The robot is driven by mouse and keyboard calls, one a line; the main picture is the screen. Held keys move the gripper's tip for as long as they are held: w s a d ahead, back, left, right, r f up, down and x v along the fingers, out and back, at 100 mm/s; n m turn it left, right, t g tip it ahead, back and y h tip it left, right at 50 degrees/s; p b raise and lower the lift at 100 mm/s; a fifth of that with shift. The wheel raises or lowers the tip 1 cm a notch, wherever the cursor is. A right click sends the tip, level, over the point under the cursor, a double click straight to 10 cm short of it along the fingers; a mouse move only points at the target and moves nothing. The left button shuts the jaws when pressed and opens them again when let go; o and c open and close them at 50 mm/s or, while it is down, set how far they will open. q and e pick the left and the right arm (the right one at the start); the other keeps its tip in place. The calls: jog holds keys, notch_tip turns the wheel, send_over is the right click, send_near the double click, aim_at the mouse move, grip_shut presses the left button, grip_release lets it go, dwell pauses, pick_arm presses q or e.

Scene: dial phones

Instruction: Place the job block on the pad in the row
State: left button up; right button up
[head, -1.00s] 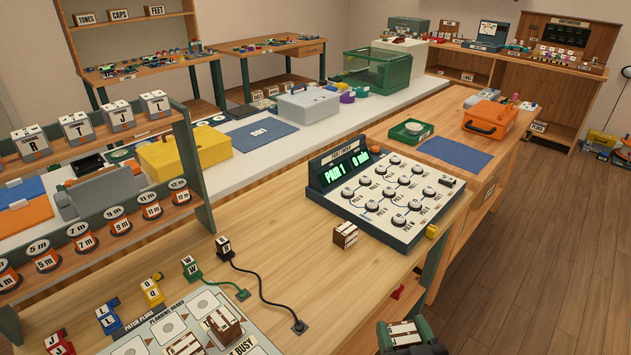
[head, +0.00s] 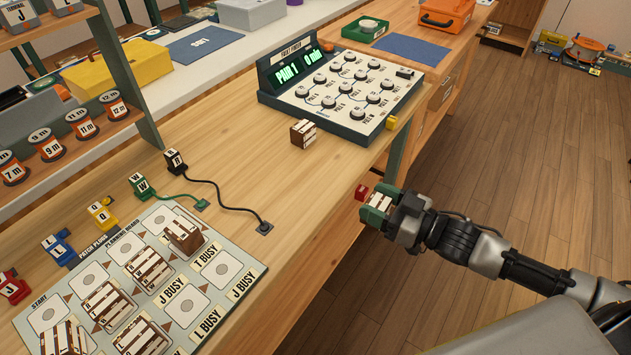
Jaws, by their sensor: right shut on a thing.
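My right gripper (head: 394,209) is at the table's right edge in the head view. It is shut on a small block with a cream striped top (head: 378,203), most likely a job block; the jaws hide part of it. The planning board (head: 222,243) lies at the lower left on the table, with rows of white pads (head: 227,268). Several brown-and-white job blocks (head: 184,236) stand on some of its pads. Another job block (head: 303,134) stands alone on the table by the fault finder console. The left gripper is not in view.
The fault finder console (head: 345,92) stands at the back of the table, its display reading PAIR 1, 0 min. Patch plugs (head: 103,217) line the board's far side, two with cords (head: 141,186). Bare wood (head: 300,200) lies between board and console.

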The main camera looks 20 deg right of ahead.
jog(key=d, duration=0.1)
jog(key=w+d, duration=0.1)
jog(key=d, duration=0.1)
jog(key=shift+w+d+r, duration=0.15)
jog(key=shift+d+r, duration=0.1)
jog(key=shift+d, duration=0.05)
jog(key=x, duration=1.4)
jog(key=shift+a, duration=0.2)
jog(key=x, duration=0.3)
jog(key=shift+w+a+r, duration=0.1)
jog(key=shift+w+a+p, duration=0.2)
jog(key=shift+p, duration=0.3)
jog(key=shift+f, duration=0.25)
jog(key=shift+f, duration=0.1)
jog(key=o, duration=0.9)
